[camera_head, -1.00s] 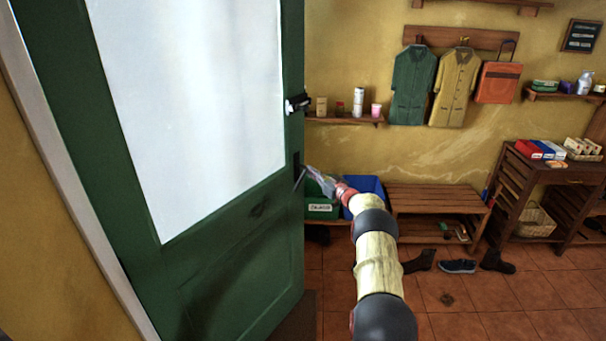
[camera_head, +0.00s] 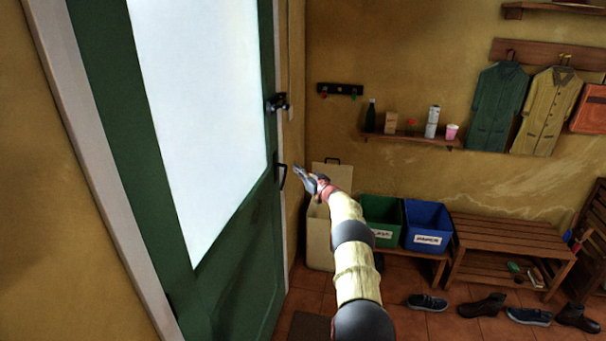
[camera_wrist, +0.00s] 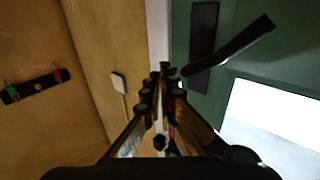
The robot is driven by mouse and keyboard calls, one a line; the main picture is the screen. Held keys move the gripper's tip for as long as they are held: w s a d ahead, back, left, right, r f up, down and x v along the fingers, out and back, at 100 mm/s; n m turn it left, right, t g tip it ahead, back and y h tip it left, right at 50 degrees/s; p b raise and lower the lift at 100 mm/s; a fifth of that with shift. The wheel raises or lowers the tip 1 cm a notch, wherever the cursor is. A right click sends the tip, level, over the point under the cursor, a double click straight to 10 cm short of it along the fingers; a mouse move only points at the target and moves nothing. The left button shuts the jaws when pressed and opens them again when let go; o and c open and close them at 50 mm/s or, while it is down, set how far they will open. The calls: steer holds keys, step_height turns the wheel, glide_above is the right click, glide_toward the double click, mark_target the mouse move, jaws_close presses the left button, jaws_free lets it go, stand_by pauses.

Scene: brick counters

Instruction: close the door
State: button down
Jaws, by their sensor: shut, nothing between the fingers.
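The green door (camera_head: 235,255) with a large frosted pane stands at the left in the head view, its free edge at or very near the white frame post. I cannot tell whether it is fully latched. A dark lever handle (camera_head: 283,174) and a lock (camera_head: 277,103) sit near that edge. My gripper (camera_head: 298,170) is shut and empty, just right of the handle. In the wrist view the door (camera_wrist: 262,70) is at the right, with the handle (camera_wrist: 232,45) slanting close beside my gripper (camera_wrist: 163,72). I cannot tell whether they touch.
A wall shelf (camera_head: 410,138) with bottles hangs beyond. A cream bin (camera_head: 319,236), a green bin (camera_head: 383,216) and a blue bin (camera_head: 427,223) stand behind my arm. A slatted bench (camera_head: 505,245) is at the right, with shoes on the tiled floor. A switch (camera_wrist: 118,80) is on the wall.

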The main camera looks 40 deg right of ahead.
steer(key=w, duration=0.1)
steer(key=w+a, duration=0.1)
steer(key=w, duration=0.1)
steer(key=w+a, duration=0.1)
steer(key=shift+w+a, duration=0.2)
steer(key=shift+w, duration=0.1)
steer(key=shift+a, duration=0.1)
steer(key=shift+f, duration=0.1)
